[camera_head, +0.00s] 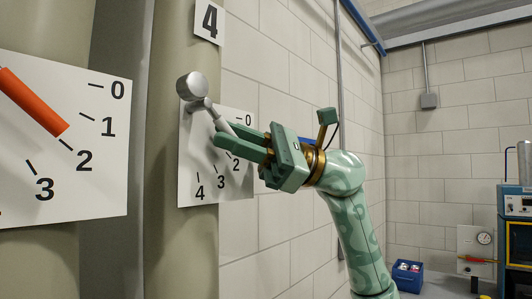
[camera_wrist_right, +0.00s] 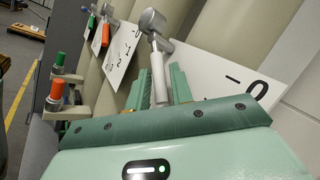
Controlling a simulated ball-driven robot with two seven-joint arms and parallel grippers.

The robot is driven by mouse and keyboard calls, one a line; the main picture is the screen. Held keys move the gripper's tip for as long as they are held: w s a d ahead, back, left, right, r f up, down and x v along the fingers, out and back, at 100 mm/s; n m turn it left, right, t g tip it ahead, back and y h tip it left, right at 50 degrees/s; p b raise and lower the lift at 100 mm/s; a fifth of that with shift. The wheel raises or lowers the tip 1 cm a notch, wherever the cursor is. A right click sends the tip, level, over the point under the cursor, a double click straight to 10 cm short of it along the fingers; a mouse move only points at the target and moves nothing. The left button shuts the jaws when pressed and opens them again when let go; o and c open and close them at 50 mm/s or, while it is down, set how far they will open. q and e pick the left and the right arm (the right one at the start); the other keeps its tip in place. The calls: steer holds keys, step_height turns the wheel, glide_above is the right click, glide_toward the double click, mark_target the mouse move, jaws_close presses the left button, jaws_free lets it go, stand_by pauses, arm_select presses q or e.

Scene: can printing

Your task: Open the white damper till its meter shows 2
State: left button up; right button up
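The white damper's handle (camera_head: 222,124) slants down and right from a grey metal hub (camera_head: 192,86) on the beige duct, over a white scale card (camera_head: 197,165). The 0, 2, 3 and 4 show; the part around 1 is covered by my gripper. The handle appears to point between 0 and 2, but its exact reading is hard to tell. My right gripper (camera_head: 226,134) has its fingers on both sides of the handle's lower part and appears shut on it. The right wrist view also shows the white handle (camera_wrist_right: 159,80) between the fingers. My left gripper is not in view.
At left, an orange damper handle (camera_head: 35,102) points near 2 on its card (camera_head: 100,180). A green handle (camera_wrist_right: 91,22) shows farther along. A "4" sign (camera_head: 209,22) is above the white damper. A blue bin (camera_head: 407,277) and a bench with instruments (camera_head: 515,225) stand at right.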

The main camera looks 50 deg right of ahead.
steer(key=b+v, duration=0.5)
steer(key=v, duration=1)
steer(key=shift+d, duration=0.3)
